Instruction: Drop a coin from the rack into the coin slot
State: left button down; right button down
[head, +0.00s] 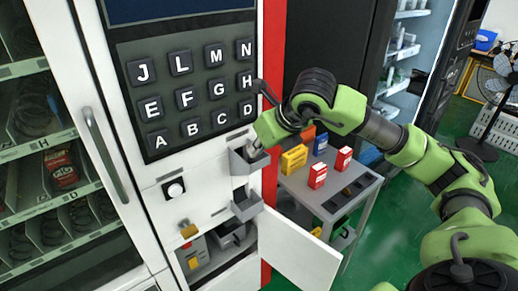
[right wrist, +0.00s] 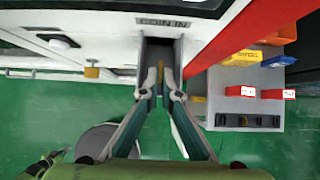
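The coin (right wrist: 161,73) shows edge-on in the right wrist view as a thin gold strip between my right gripper's fingertips (right wrist: 161,88). The fingers are close together on it. The coin slot is in a grey housing (right wrist: 158,48) below the "COIN IN" label (right wrist: 165,21), just beyond the fingertips; the opening itself is hard to make out. In the head view my right gripper (head: 256,147) is at the grey coin housing (head: 245,163) on the white machine front. The dark rack (head: 350,196) lies on the grey cart.
A keypad (head: 195,90) is above the slot. An open white door (head: 298,250) sticks out below, beside the cart (head: 318,203) with red, yellow and blue boxes. A padlock (head: 189,231) hangs lower left. Green floor is open to the right.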

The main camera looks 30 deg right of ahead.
jog(key=c, duration=2.2)
grip_release()
jog(key=shift+s+r, duration=0.1)
jog(key=shift+r, duration=0.05)
jog(key=v, duration=1.1)
jog(key=shift+s+r, duration=0.25)
